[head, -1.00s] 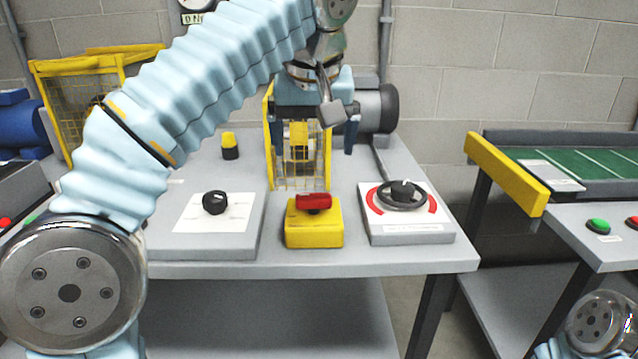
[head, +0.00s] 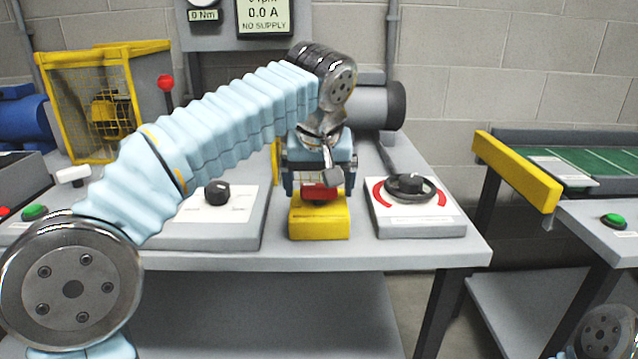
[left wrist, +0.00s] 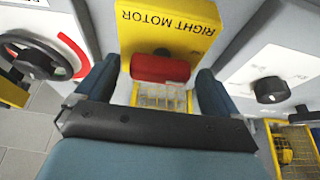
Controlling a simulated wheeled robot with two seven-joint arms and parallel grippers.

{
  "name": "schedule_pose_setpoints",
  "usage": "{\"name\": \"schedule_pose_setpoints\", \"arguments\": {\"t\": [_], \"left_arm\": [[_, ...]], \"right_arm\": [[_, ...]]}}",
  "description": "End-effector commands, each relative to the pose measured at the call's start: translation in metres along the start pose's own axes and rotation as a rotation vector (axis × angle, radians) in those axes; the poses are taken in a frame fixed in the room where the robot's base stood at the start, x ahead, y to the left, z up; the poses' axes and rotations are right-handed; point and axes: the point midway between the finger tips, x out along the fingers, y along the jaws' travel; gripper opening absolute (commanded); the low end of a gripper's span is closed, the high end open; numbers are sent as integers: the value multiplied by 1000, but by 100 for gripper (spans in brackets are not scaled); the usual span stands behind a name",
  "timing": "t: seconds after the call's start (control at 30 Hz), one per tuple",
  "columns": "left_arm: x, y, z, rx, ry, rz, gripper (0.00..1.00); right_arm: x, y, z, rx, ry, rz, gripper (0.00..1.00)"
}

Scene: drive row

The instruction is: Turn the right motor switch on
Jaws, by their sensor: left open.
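The right motor switch is a yellow box (head: 320,222) with a red handle (head: 320,194) on top, at the front of the grey table. In the left wrist view the box (left wrist: 170,30) reads "RIGHT MOTOR" upside down, and its red handle (left wrist: 160,69) lies crosswise. My left gripper (head: 320,184) points down over the handle and hides part of it in the head view. In the left wrist view its open fingers (left wrist: 155,84) stand on either side of the handle, with gaps showing. My right gripper is out of view.
A black knob (head: 216,193) on a white panel stands left of the switch, and a black handwheel (head: 410,188) with red arcs stands to the right. A display (head: 264,16) behind reads "0.0 A, NO SUPPLY". A yellow cage (head: 98,110) stands at the back left.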

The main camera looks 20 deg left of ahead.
Motion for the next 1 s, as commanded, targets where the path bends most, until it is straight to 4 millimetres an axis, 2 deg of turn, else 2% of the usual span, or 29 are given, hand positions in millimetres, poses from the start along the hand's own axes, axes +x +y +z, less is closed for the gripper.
{"name": "schedule_pose_setpoints", "arguments": {"t": [0.07,0.4,0.43,0.77,1.0], "left_arm": [[0,0,0,0,0,0,94],[0,0,0,0,0,0,42],[0,0,0,0,-1,0,40],[-1,-1,0,50,-2,20,40],[-3,-2,-1,191,0,78,40]], "right_arm": [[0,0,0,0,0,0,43],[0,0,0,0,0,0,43],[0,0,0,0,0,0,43],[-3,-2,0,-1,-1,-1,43],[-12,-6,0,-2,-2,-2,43]]}}
